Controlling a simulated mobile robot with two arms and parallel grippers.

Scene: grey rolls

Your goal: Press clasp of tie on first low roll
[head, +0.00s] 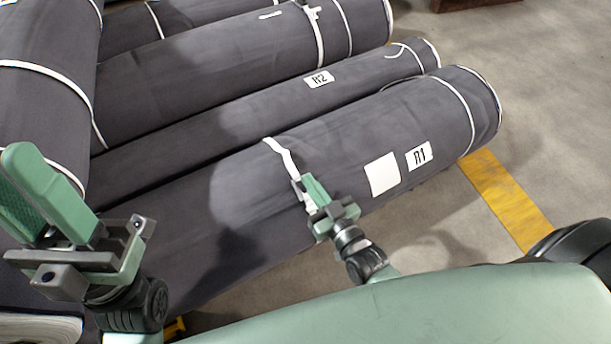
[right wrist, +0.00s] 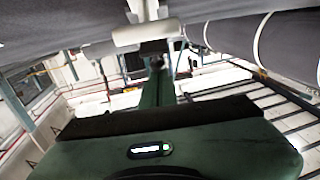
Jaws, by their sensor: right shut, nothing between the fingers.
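The first low roll, labelled R1 (head: 240,200), is a long dark grey roll lying nearest to me in the head view. A white tie (head: 279,146) runs over its top and down its near side. In the right wrist view, the shut fingers (right wrist: 155,62) point at a pale block (right wrist: 135,36) under the grey roll surface. My left gripper (head: 60,195) is raised at the left; its finger gap is unclear.
Roll R2 (head: 270,110) lies right behind R1, with a larger roll (head: 230,65) behind it. A yellow floor stripe (head: 507,197) and clear concrete floor (head: 545,100) lie at the right.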

